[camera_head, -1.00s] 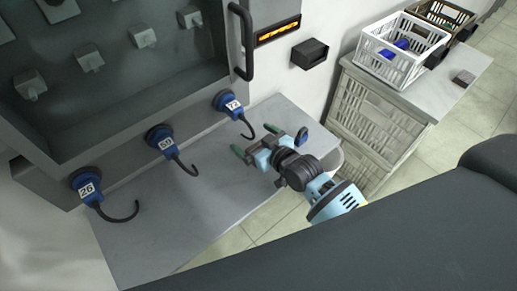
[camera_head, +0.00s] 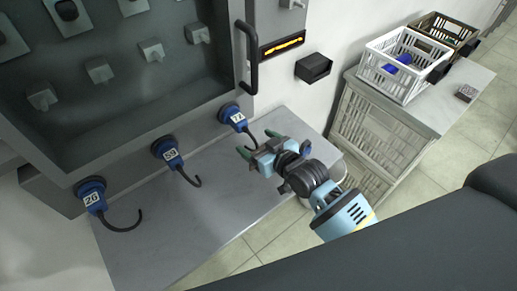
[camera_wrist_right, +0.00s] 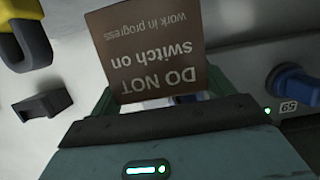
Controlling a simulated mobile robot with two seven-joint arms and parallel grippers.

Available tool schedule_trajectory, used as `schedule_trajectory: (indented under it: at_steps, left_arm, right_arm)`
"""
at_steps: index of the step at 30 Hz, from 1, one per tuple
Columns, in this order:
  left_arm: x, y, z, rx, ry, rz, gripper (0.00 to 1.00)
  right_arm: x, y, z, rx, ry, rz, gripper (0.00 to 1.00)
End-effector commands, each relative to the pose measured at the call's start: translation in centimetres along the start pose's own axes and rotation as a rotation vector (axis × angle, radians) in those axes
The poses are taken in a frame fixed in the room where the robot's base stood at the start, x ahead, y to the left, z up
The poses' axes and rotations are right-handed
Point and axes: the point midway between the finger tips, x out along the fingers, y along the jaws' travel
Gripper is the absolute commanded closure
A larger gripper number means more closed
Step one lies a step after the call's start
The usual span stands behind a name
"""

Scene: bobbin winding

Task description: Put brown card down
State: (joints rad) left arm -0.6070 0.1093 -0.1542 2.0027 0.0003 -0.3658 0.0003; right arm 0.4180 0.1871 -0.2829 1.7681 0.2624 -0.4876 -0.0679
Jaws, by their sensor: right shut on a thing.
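The brown card (camera_wrist_right: 155,55) fills the upper middle of the right wrist view. Its white print, upside down there, reads "DO NOT switch on, work in progress". My right gripper (camera_wrist_right: 160,97) is shut on the card's near edge between its green fingers. In the head view the right gripper (camera_head: 257,146) is over the grey table (camera_head: 185,215), close to the blue knob numbered 27 (camera_head: 236,116). I cannot make out the card in the head view. My left gripper is in neither view.
A grey cabinet has further blue hooked knobs (camera_head: 168,153) (camera_head: 92,196) and a black door handle (camera_head: 248,58). A black box (camera_head: 313,67) is on the wall. A white crate (camera_head: 402,66) and a brown crate (camera_head: 446,32) stand at the right. The table's left part is clear.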

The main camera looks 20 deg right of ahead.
Motion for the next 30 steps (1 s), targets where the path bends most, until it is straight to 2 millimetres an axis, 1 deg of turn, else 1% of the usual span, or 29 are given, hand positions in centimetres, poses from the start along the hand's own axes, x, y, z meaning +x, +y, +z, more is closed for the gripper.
schedule_trajectory:
  at_steps: [1,5,12,15,18,24,30]
  left_arm:
    - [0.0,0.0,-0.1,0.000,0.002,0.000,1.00]
    - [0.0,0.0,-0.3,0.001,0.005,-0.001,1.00]
    - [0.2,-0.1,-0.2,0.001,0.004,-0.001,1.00]
    - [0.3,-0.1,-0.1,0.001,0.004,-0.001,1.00]
    - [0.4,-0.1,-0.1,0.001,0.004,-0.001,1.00]
    - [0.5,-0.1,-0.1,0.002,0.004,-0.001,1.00]
    - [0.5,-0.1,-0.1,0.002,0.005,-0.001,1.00]
  right_arm:
    - [-1.1,-0.2,0.4,0.000,-0.002,0.000,0.44]
    - [-3.7,-0.9,1.0,0.001,-0.002,-0.001,0.44]
    - [-9.3,-2.1,2.3,0.002,-0.005,-0.001,0.44]
    - [-11.3,-2.5,2.7,0.001,-0.005,-0.001,0.44]
    - [-12.9,-2.9,3.0,0.001,-0.004,0.000,0.44]
    - [-14.7,-3.3,3.3,0.000,-0.002,0.000,0.44]
    - [-15.3,-3.4,3.4,-0.001,-0.001,0.000,0.44]
